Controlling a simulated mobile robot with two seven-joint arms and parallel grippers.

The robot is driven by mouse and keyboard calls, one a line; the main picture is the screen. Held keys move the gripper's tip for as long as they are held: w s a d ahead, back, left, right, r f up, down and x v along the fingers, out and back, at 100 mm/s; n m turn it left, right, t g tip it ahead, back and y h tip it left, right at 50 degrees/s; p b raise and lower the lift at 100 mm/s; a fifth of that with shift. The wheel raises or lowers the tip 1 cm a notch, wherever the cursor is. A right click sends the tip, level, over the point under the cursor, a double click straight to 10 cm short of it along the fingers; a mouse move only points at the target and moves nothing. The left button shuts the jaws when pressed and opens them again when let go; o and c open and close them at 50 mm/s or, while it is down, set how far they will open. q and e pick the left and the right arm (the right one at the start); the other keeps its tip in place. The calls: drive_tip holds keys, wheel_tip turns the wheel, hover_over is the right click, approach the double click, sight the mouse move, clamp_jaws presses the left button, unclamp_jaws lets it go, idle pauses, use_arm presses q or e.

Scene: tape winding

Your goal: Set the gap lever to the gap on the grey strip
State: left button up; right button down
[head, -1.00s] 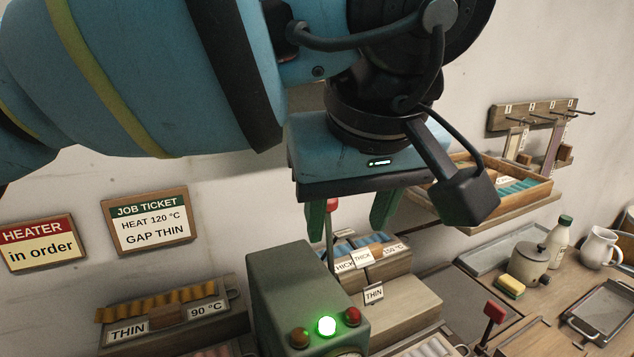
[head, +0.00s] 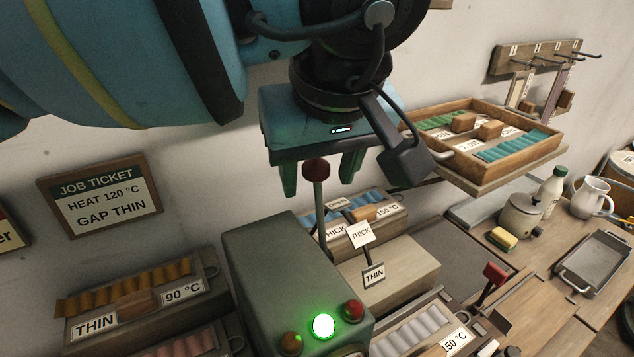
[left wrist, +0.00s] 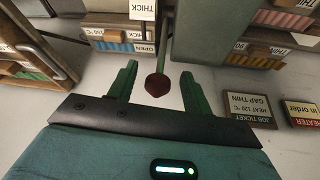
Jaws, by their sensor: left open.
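A lever with a dark red knob (head: 316,170) stands upright behind the green machine box (head: 275,270). Beside its foot are a THICK sign (head: 361,235) and a grey-edged THIN sign (head: 374,275). My left gripper (head: 320,176) is open and points down, with the knob between its fingers in the picture. Which sign the lever is set to I cannot tell. No separate grey strip is clear. My right gripper is out of view.
A job ticket (head: 103,198) on the wall reads HEAT 120 °C, GAP THIN. A green lamp (head: 323,325) glows on the machine. Trays of rolls (head: 190,290) stand at left; a wooden tray (head: 540,160) sits on a shelf at right. A smaller red-knobbed lever (head: 494,272) stands at lower right.

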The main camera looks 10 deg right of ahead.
sight(320, 216)
use_arm(q)
drive_tip(key=shift+x, duration=1.5)
clamp_jaws()
